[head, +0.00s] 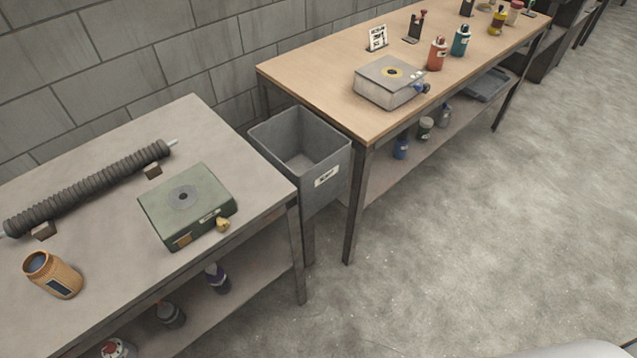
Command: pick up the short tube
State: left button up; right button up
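One dark ribbed tube (90,187) lies on the left grey table, with a thin pale rod showing at its ends. Small brown blocks stand at its front side near both ends. No second tube shows for comparison, so I cannot tell whether this is the short tube. Neither of my grippers is in view.
On the grey table (120,226) are a green box (187,203) with a round disc and an orange jar (52,274). A grey bin (305,150) stands between it and the wooden table (320,82), which holds a metal box (389,82) and several bottles. Floor (480,230) at right is clear.

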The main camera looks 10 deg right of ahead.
aim_at(45, 269)
jog(key=z, duration=0.15)
jog(key=u, duration=1.75)
jog(key=k+j, duration=0.05)
